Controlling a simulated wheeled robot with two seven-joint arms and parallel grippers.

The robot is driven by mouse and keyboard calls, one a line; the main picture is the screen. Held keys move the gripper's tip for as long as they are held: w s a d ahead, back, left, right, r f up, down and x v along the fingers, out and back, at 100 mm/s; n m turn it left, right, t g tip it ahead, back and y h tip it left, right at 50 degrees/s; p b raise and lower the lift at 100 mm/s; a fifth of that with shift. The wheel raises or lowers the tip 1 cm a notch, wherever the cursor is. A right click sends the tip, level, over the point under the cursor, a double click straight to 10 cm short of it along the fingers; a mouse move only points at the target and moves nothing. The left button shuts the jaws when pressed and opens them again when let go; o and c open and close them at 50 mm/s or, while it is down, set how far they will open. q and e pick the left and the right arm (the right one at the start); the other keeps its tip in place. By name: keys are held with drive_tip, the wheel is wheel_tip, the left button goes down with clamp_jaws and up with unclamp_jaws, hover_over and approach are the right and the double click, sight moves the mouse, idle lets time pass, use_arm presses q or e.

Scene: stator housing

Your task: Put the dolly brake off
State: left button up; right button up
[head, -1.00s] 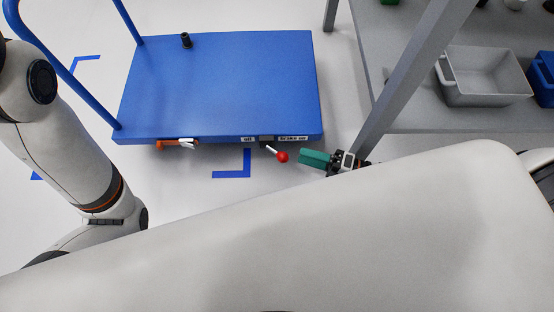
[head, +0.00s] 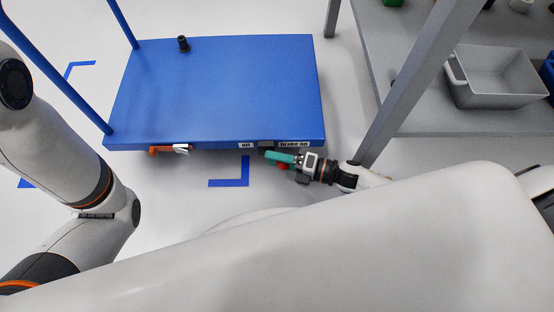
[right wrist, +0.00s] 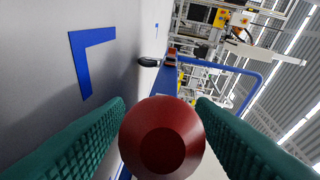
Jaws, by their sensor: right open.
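The blue dolly (head: 220,90) stands on the floor with its front edge towards me. On that edge are an "off" label (head: 246,145) and a "brake on" label (head: 295,144). The brake lever's red knob (head: 283,166) shows partly below my right gripper (head: 272,157), on the "brake on" side. In the right wrist view the red knob (right wrist: 162,138) sits between the two green fingers, which are open on either side of it. I cannot tell whether they touch it. My left gripper is not in view; only my left arm shows.
Blue floor marks (head: 232,183) lie in front.

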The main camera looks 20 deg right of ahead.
drive_tip(key=shift+a, duration=0.1)
clamp_jaws()
